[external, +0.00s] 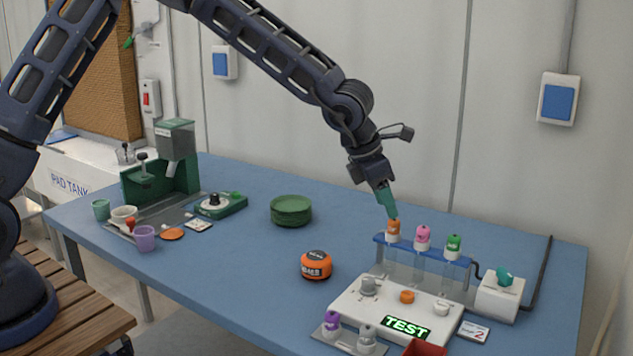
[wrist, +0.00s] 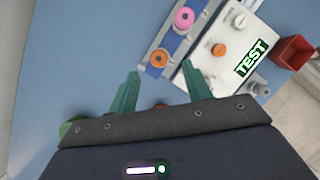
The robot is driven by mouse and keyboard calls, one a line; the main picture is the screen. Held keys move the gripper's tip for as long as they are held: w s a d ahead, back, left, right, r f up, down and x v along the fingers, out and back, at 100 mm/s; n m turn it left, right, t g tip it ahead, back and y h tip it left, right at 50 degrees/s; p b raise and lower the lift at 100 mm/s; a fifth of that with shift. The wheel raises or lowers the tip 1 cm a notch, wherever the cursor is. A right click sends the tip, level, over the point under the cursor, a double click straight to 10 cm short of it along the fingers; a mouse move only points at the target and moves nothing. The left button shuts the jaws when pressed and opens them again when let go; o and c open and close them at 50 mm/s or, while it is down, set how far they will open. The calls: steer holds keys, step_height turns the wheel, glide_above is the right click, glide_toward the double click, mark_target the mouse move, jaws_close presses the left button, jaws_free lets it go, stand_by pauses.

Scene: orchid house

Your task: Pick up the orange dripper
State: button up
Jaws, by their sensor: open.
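The orange dripper (external: 393,230), with an orange top over a white lower part, stands upright at the left end of a blue-topped rack (external: 438,252). In the wrist view the orange dripper (wrist: 159,58) shows from above as an orange ring with a dark centre. My gripper (external: 389,212) points down with its green fingers just above the dripper. In the wrist view my gripper (wrist: 160,69) is open and empty, and the dripper appears between and slightly beyond its fingertips. Whether the fingers touch it cannot be told.
A pink dripper (external: 423,238) and a green dripper (external: 454,246) share the rack to the right. A white device with a TEST display (external: 407,327) stands in front. An orange round timer (external: 316,265) sits to the left.

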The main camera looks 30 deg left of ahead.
mark_target(393, 229)
steer(key=shift+x, duration=2.35)
steer(key=shift+w, duration=0.1)
steer(key=c, duration=1)
steer(key=shift+c, duration=0.2)
steer(key=shift+r, duration=0.2)
